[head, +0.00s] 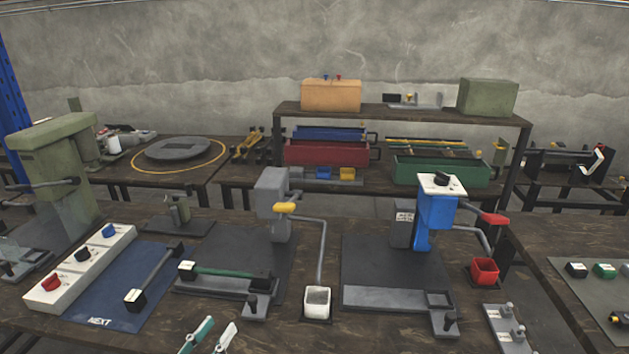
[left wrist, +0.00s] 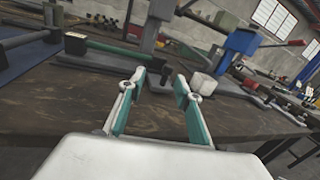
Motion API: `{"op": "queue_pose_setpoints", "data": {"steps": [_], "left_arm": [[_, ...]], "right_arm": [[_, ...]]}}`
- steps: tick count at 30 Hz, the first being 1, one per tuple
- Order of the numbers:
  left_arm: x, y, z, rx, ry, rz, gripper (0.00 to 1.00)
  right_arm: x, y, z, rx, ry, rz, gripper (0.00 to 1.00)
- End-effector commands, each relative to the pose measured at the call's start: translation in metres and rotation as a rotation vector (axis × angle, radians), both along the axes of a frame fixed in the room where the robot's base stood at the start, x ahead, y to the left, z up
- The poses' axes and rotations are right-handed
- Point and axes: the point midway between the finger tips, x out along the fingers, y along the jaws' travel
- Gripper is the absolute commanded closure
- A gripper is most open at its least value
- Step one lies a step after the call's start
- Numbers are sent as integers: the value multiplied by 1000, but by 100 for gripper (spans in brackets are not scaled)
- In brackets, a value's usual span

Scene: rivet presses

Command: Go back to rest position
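My left gripper (head: 211,334) shows at the bottom edge of the head view, with two white and teal fingers apart. It is empty, over the near side of the workbench (head: 270,335). In the left wrist view the same gripper (left wrist: 158,92) has its fingers spread with nothing between them, and the bench and presses lie beyond. My right gripper is in neither view.
A grey press (head: 272,192) and a blue press (head: 436,215) stand on the bench. A white cup (head: 317,302) and a red cup (head: 484,271) stand beside them. A black-ended bar (head: 153,275) lies on a blue mat (head: 90,309). The front strip looks mostly clear.

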Motion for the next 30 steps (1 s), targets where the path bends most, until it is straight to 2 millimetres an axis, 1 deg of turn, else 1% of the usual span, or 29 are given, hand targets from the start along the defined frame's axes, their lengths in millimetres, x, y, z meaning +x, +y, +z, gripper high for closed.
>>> {"op": "queue_pose_setpoints", "data": {"steps": [2, 4, 7, 9, 12, 14, 15, 18, 21, 24, 30], "left_arm": [[1, 16, 11, -132, 23, 84, 66], [0, 37, 19, -295, 51, 182, 66], [-7, 67, 23, -551, 96, 330, 66], [-15, 85, 22, -730, 127, 428, 66], [-31, 106, 14, -980, 171, 572, 66], [-43, 116, 7, -1125, 196, 657, 66], [-53, 121, 1, -1219, 212, 714, 66], [-76, 127, -14, -1426, 251, 851, 66], [-95, 128, -25, -1566, 277, 955, 66], [-112, 127, -33, -1668, 297, 1038, 66], [-138, 122, -45, -1811, 322, 1171, 66]], "right_arm": [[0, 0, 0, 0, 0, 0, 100], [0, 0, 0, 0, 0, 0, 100], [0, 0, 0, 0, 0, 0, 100], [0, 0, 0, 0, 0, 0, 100], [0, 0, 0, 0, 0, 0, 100], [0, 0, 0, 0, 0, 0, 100], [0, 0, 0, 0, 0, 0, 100], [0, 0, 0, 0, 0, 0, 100], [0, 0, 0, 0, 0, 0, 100], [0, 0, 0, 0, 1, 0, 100], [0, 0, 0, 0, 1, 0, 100]]}}
